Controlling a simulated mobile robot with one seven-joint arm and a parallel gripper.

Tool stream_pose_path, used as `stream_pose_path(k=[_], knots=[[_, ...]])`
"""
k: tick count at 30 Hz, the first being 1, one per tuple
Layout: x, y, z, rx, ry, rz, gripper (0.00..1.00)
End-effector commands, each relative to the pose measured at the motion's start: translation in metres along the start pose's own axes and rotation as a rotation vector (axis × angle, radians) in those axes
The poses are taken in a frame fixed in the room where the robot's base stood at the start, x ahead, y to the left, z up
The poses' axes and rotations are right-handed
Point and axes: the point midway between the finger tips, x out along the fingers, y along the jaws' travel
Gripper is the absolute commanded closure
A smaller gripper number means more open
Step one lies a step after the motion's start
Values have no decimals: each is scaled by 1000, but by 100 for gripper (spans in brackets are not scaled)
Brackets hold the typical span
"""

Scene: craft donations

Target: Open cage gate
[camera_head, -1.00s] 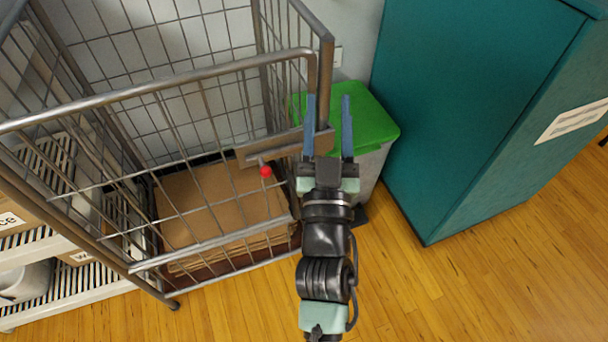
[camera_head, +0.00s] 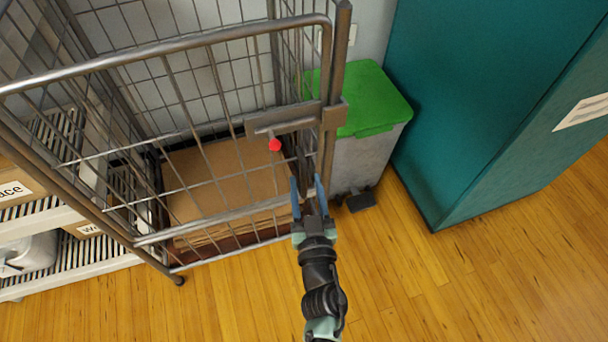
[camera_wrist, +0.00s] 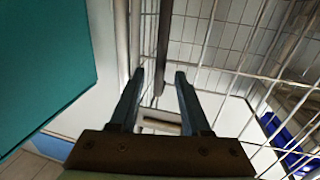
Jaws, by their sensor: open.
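The wire cage's gate (camera_head: 150,53) is a grey mesh panel with a rounded top rail. It appears shut against the cage's right post (camera_head: 342,62). A flat metal latch bar (camera_head: 300,121) spans the gate's right edge and that post, with a red knob (camera_head: 275,145) at its left end. My gripper (camera_head: 307,181) is open and empty, below the latch in the picture, near the gate's right edge. In the wrist view my gripper (camera_wrist: 160,74) points at grey uprights and mesh. I cannot tell whether the fingers touch the gate.
Flat cardboard (camera_head: 220,176) lies in the cage. A grey bin with a green lid (camera_head: 368,98) stands just right of the post. A teal cabinet (camera_head: 470,100) is farther right. Shelves with boxes (camera_head: 60,262) stand at left. The wooden floor in front is clear.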

Motion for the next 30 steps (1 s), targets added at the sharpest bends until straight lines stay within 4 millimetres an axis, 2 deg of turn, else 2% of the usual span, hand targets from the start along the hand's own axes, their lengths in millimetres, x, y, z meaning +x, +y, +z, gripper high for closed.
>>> stream_pose_path(k=[1, 6, 18, 20, 26, 30], knots=[[10, 0, 1, -2, 2, -1, 53], [28, 0, 1, -1, 0, -1, 53], [35, 0, 0, -1, 0, 0, 53], [35, 0, -1, -1, 0, 0, 62], [34, 0, 0, -1, 0, 0, 98], [34, 0, 0, -1, 0, 0, 100]])
